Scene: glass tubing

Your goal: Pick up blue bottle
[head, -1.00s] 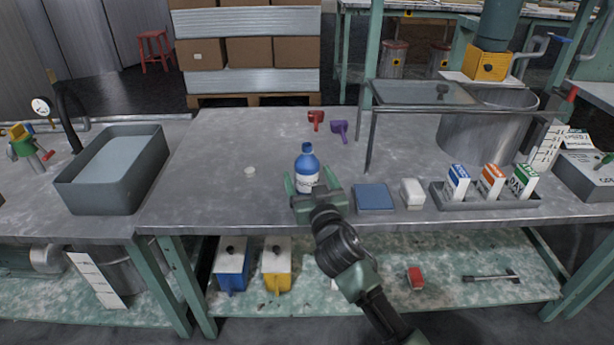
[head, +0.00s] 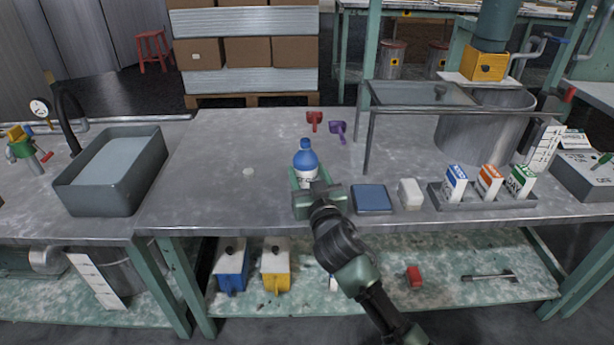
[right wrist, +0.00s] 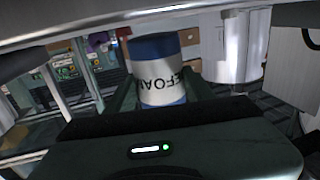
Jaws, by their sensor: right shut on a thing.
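The blue bottle (head: 306,157) has a blue cap and a white label with dark lettering. In the head view it stands upright near the middle of the metal table. My right gripper (head: 306,182) is shut on the bottle's lower part and hides its base. In the right wrist view the bottle (right wrist: 158,75) sits between the two fingers of the gripper (right wrist: 160,95), its label facing the camera. I cannot tell whether its base touches the table. My left gripper is not in view.
A blue pad (head: 372,198) and a white block (head: 411,193) lie right of the gripper. A tray (head: 475,205) holds several cartons. Red (head: 314,119) and purple (head: 338,129) scoops lie behind. A grey basin (head: 115,185) stands left. The table between basin and bottle is mostly clear.

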